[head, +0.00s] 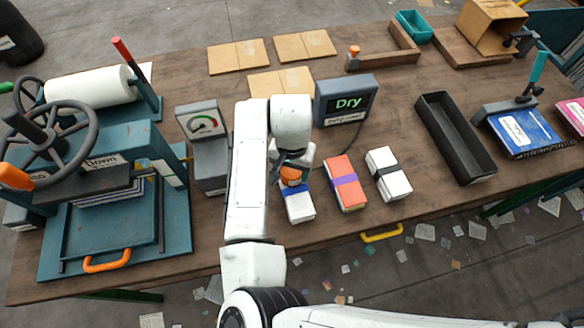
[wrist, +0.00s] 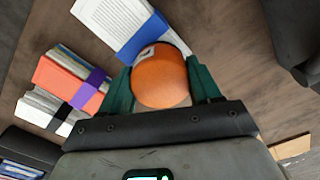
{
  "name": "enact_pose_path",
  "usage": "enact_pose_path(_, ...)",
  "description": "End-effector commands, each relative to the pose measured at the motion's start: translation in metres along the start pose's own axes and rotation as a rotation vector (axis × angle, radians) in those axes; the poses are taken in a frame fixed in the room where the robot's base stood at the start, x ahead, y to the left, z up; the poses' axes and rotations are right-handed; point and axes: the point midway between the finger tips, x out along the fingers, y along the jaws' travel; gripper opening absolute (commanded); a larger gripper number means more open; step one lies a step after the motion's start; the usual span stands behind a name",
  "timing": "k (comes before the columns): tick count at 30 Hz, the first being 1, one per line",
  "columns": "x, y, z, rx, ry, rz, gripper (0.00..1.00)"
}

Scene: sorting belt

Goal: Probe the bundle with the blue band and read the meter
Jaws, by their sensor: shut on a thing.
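My gripper (head: 291,168) is shut on the orange probe handle (head: 290,176); the round orange handle fills the gap between the green fingers in the wrist view (wrist: 160,78). The white bundle with the blue band (head: 300,207) lies on the table directly below the gripper. In the wrist view the blue band (wrist: 142,38) runs right behind the handle. The probe's tip is hidden, so I cannot tell whether it touches or enters the bundle. The dark meter (head: 346,100) behind shows "Dry" in green letters.
To the right lie an orange bundle with a purple band (head: 344,183) and a white bundle with a black band (head: 388,174). A dial gauge (head: 203,122) and a teal press (head: 118,215) stand left. A long black tray (head: 430,120) lies right.

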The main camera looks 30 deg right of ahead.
Motion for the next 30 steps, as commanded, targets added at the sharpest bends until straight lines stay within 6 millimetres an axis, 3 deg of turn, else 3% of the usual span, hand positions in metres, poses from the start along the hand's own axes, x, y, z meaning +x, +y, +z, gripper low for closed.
enact_pose_path(8,-0.004,0.001,0.000,0.000,-0.002,0.001,0.27)
enact_pose_path(30,-0.057,0.000,0.000,0.000,0.000,0.000,0.27)
